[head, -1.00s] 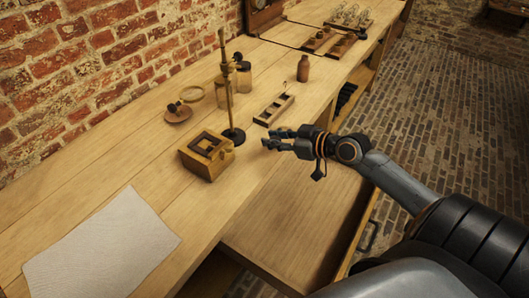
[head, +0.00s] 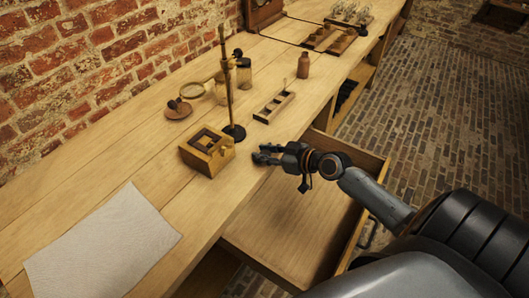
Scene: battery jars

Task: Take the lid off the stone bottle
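A small reddish-brown bottle (head: 303,66) stands upright towards the back right of the workbench; it is probably the stone bottle. Something thin shows at its top, but it is too small to tell whether this is the lid. My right gripper (head: 264,154) is over the bench's front edge, nearer to me than the bottle and well apart from it. Its fingers are spread and nothing shows between them. My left gripper is not in view.
A wooden box (head: 207,152) and a brass stand (head: 229,100) are left of the gripper. Jars (head: 222,88) stand behind. An open drawer (head: 290,230) juts out below. A pale cloth (head: 100,245) lies front left.

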